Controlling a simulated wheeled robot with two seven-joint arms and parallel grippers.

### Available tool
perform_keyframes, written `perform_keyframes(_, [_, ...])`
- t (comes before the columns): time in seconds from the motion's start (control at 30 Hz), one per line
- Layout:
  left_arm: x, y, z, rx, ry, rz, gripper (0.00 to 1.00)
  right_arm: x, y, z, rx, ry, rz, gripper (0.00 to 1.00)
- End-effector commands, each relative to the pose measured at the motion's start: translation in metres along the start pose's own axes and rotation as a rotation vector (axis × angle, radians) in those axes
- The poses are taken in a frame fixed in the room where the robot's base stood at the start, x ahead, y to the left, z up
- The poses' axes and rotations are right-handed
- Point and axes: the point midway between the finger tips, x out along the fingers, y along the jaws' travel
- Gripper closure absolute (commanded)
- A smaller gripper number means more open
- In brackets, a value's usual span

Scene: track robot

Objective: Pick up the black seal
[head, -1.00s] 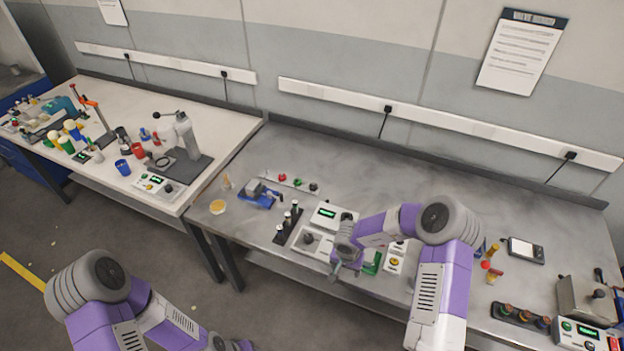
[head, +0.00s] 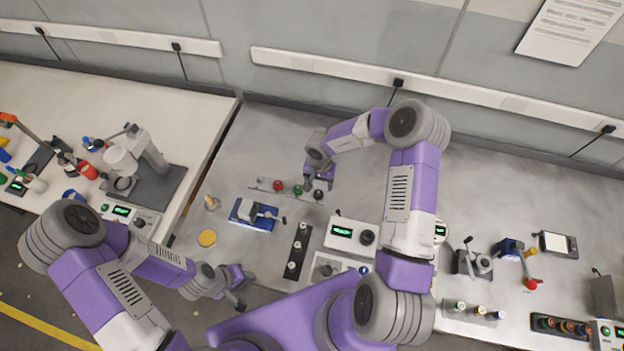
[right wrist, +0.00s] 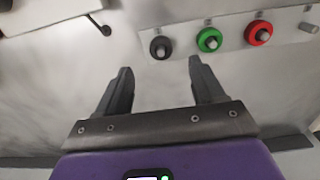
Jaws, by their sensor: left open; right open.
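The black seal (right wrist: 161,47) is a dark ring on a peg of a grey rack, at the left end of the row in the right wrist view. In the head view the black seal (head: 318,194) is at the rack's right end, just below my right gripper (head: 319,181). In the right wrist view my right gripper (right wrist: 160,82) is open and empty, its two fingers pointing toward the black seal but apart from it. My left gripper (head: 240,290) is open near the table's front edge, away from the rack.
A green seal (right wrist: 209,40) and a red seal (right wrist: 259,33) sit on the same rack beside the black one. A blue fixture (head: 254,214), a yellow disc (head: 207,238) and a box with a display (head: 342,231) stand nearer the front. The metal table behind the rack is clear.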

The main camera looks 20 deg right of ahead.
Motion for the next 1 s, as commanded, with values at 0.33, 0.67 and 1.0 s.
perform_keyframes(0.33, [0.004,-0.002,-0.001,-0.001,0.001,0.000,0.58,0.047,-0.004,0.001,-0.002,-0.002,0.001,0.32])
perform_keyframes(0.67, [0.005,-0.002,-0.001,0.000,0.001,0.000,0.58,0.069,-0.003,0.000,0.000,0.001,-0.001,0.32])
perform_keyframes(1.0, [0.005,-0.002,-0.001,0.000,0.001,0.000,0.58,0.068,-0.003,0.000,0.000,0.001,-0.001,0.67])
